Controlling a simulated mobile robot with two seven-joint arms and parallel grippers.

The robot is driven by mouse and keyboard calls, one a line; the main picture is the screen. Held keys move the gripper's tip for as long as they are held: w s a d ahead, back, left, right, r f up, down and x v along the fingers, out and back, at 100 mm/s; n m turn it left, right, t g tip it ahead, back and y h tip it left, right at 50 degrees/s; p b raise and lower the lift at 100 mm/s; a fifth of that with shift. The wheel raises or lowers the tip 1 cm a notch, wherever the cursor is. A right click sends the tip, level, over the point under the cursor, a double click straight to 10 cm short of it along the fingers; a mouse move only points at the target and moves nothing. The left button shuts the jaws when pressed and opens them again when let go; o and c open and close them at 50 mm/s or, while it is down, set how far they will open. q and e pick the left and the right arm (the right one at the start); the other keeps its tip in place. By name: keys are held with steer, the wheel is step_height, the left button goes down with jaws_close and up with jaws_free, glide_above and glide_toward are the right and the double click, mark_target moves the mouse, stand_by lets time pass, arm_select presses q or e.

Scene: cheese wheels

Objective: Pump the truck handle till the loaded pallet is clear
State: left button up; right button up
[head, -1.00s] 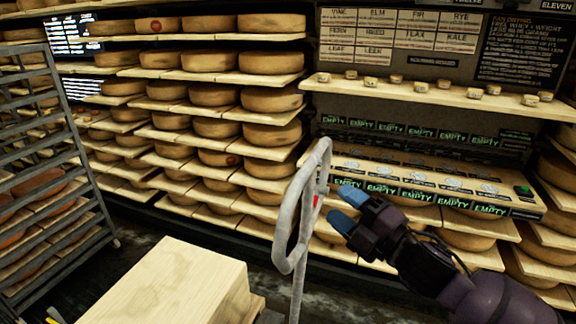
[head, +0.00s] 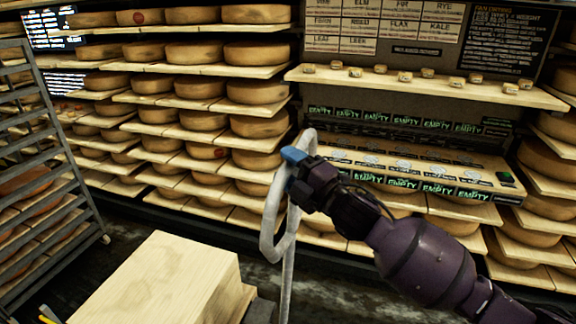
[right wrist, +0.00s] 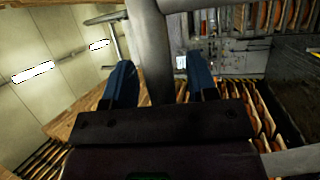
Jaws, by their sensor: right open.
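The truck handle (head: 270,228) is a pale grey upright loop on a shaft, right of the load in the head view. My right gripper (head: 292,160), with blue fingertips, is at the upper part of the loop. In the right wrist view, the open fingers (right wrist: 160,80) stand on either side of a grey handle bar (right wrist: 152,50); I cannot tell whether they touch it. The load (head: 165,280) is a pale wooden block or stack at the lower left. The pallet under it and the floor gap are out of sight. My left gripper is not in view.
Shelves of cheese wheels (head: 195,85) line the back wall. A grey metal rack (head: 50,190) stands at the left. A ledge with small pieces (head: 430,84) and a row of "EMPTY" labels (head: 405,185) is behind my right arm. Some dark floor (head: 130,228) shows between load and shelves.

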steer(key=shift+c, duration=0.2)
jaws_close()
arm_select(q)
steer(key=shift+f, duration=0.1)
arm_select(e)
steer(key=shift+f, duration=0.1)
arm_select(q)
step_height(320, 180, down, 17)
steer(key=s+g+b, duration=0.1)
steer(key=b, duration=1.6)
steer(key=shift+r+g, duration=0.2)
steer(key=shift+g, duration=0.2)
arm_select(e)
steer(key=s+d+f+m+t, duration=0.2)
steer(key=s+d+f, duration=0.3)
steer(key=d, duration=1.2)
steer(key=s+d+f+m+t, duration=0.2)
steer(key=s+d+f+t, duration=0.2)
steer(key=d+f, duration=0.6)
steer(key=s+d+f+m+t, duration=0.2)
steer(key=s+d+f, duration=0.5)
steer(key=d, duration=1.7)
steer(key=shift+s+d+f+m+t+y, duration=0.15)
steer(key=shift+s+f+m+t+y, duration=0.25)
steer(key=shift+m, duration=0.1)
